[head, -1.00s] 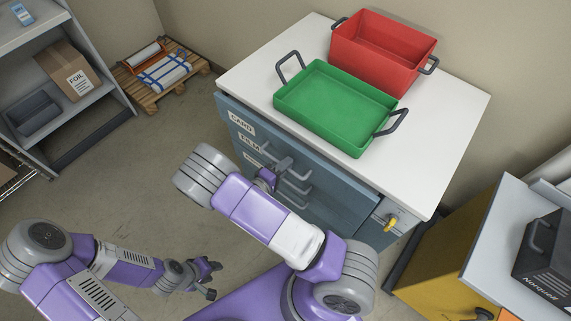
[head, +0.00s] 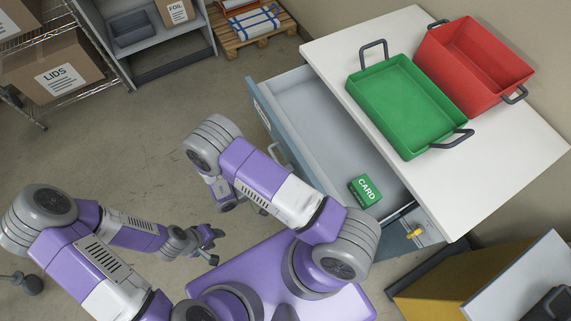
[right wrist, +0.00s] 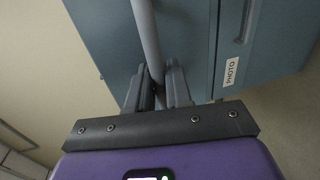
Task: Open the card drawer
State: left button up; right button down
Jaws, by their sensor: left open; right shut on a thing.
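The card drawer (head: 305,115) is pulled well out of the blue cabinet in the head view, its pale inside showing. A green box marked CARD (head: 365,191) lies in it towards the near end. In the right wrist view my right gripper (right wrist: 158,88) is shut on the drawer's grey bar handle (right wrist: 146,35). My own arm hides much of the front and handle in the head view. My left gripper (head: 211,245) is open and empty, low over the floor, apart from the cabinet.
A green tray (head: 408,105) and a red bin (head: 470,68) stand on the white cabinet top (head: 485,175). A yellow key or latch (head: 414,233) sits on the cabinet's near side. A drawer label reading PHOTO (right wrist: 231,71) shows in the right wrist view. Shelves stand at the far left.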

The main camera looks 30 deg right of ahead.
jog(key=shift+a, duration=0.3)
jog(key=c, duration=1.2)
grip_release()
jog(key=shift+a, duration=0.15)
jog(key=v, duration=0.7)
jog(key=shift+a+p, duration=0.2)
jog(key=shift+p, duration=0.15)
